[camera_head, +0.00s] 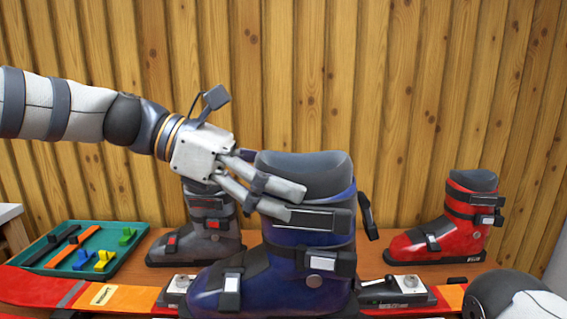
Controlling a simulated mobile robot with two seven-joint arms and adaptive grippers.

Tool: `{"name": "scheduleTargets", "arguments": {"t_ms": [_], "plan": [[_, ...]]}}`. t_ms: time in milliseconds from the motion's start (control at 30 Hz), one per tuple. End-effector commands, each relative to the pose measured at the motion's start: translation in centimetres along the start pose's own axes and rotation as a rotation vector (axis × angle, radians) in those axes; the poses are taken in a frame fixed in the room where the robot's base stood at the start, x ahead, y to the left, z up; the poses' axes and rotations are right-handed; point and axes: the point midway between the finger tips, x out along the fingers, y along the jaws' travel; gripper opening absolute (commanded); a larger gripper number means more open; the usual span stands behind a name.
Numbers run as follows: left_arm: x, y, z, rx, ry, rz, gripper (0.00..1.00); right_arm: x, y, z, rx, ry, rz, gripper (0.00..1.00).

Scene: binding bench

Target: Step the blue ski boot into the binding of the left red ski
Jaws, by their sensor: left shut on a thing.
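The blue ski boot (295,265) stands upright in the centre, toe to the left, its sole cut off by the lower edge. My left gripper (300,205) is shut on its upper cuff, near the top buckle. Behind the boot lies a red and orange ski (130,298) with a label that seems to read RIGHT. Its toe piece (180,287) and heel piece (395,290) show on either side of the boot. A thin red strip at the bottom edge may be another ski; its binding is out of view. My right gripper is not in view.
A grey boot (200,240) stands behind the blue boot, partly hidden by it. A red boot (450,225) stands at the right. A green tray (128,240) with small tools and coloured pieces lies at the left. A wooden plank wall (350,80) closes the back.

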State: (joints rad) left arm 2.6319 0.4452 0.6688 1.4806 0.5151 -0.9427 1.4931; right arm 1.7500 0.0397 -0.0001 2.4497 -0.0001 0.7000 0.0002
Motion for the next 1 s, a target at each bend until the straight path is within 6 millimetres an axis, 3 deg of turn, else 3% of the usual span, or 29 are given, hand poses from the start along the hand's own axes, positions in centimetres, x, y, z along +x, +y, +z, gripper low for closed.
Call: {"name": "scheduleTargets", "arguments": {"t_ms": [133,500,1000], "plan": [[0.7,0.1,-1.7,-0.002,-0.004,-0.001,0.22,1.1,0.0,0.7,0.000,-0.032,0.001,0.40],[1.7,0.0,-3.9,0.003,-0.004,0.003,0.22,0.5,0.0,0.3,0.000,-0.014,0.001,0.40],[1.8,0.0,-4.2,0.003,-0.004,0.002,0.22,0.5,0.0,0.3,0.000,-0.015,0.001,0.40]]}}
